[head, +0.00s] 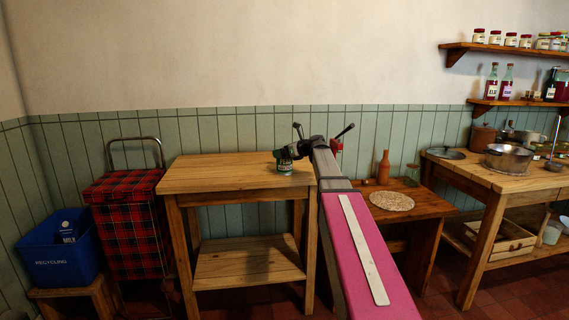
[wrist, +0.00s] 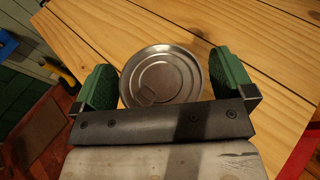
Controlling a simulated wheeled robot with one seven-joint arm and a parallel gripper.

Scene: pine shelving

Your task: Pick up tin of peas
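The tin of peas (head: 284,166) stands near the right side of the wooden work table top. In the wrist view I see its round, bare metal lid (wrist: 163,76) with a pull tab, in front of the palm bar. My gripper (wrist: 165,85) has its two green-padded fingers spread wide, one on each side of the tin.
The work table (head: 215,172) is otherwise clear on top. A lower table to the right holds a brown bottle (head: 384,168) and a round mat (head: 391,201). A red tartan trolley (head: 128,225) and a blue recycling box (head: 66,248) stand at the left.

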